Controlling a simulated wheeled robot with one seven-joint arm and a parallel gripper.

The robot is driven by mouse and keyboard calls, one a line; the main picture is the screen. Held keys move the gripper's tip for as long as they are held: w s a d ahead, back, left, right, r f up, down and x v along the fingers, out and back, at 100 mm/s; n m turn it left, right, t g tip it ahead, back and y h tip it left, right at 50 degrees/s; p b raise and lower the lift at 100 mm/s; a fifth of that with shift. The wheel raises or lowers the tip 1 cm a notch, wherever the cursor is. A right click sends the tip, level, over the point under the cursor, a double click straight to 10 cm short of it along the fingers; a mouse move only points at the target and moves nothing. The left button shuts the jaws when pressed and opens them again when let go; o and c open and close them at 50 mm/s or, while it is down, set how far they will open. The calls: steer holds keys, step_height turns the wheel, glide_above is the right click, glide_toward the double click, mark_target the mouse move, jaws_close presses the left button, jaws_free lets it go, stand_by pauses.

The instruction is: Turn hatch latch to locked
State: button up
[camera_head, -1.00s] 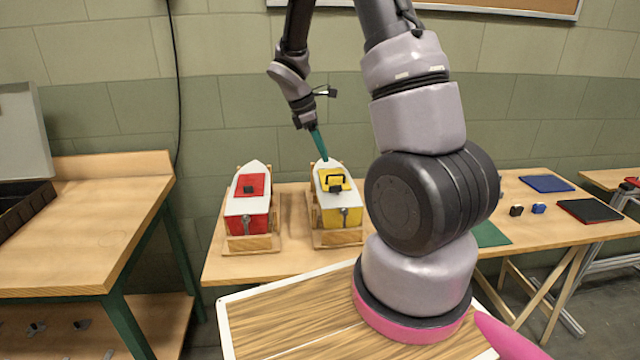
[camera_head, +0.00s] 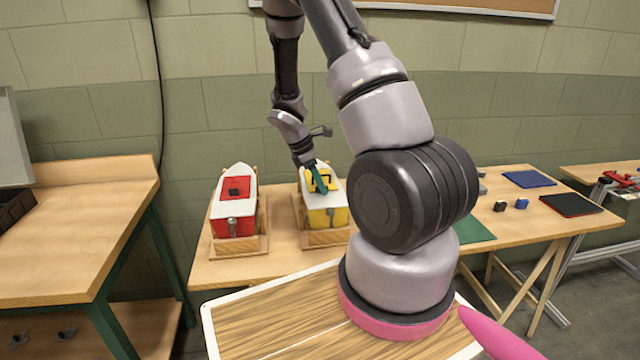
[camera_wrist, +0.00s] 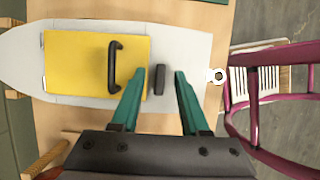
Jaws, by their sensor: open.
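The yellow boat (camera_head: 325,215) sits in a wooden cradle on the table. Its yellow hatch (camera_wrist: 75,63) has a black handle (camera_wrist: 114,66), seen from above in the wrist view. A small dark latch bar (camera_wrist: 159,80) stands just beyond the hatch's edge, on the white deck. My gripper (camera_wrist: 158,72) is open with green fingers, one on each side of the latch bar, apart from it in the picture; I cannot tell the height gap. In the head view my gripper (camera_head: 321,190) is over the yellow boat, partly covering the hatch.
A red boat (camera_head: 235,208) with a red hatch stands in its own cradle to the left. A workbench (camera_head: 75,225) stands further left. To the right are a green mat (camera_head: 472,230), a blue mat (camera_head: 528,179) and small blocks (camera_head: 521,204).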

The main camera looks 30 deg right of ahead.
jaws_close()
steer(key=shift+w+m, duration=0.1)
steer(key=shift+m, duration=0.2)
steer(key=m, duration=0.1)
steer(key=m+g, duration=0.1)
steer(key=m, duration=0.1)
steer(key=m+y, duration=0.1)
steer(key=shift+w+d+m+g, duration=0.2)
steer(key=shift+w+m+g, duration=0.1)
steer(key=shift+g, duration=0.1)
steer(key=m, duration=0.1)
steer(key=m+y, duration=0.1)
steer(key=m, duration=0.1)
steer(key=m+g, duration=0.1)
steer(key=shift+w+d, duration=0.15)
steer(key=shift+d, duration=0.1)
steer(key=m, duration=0.1)
steer(key=m+y, duration=0.1)
steer(key=m, duration=0.1)
steer(key=m+y, duration=0.1)
steer(key=m, duration=0.1)
steer(key=shift+d, duration=0.25)
steer(key=shift+d+m+y, duration=0.2)
steer(key=shift+m+y, duration=0.6)
steer(key=shift+m, duration=1)
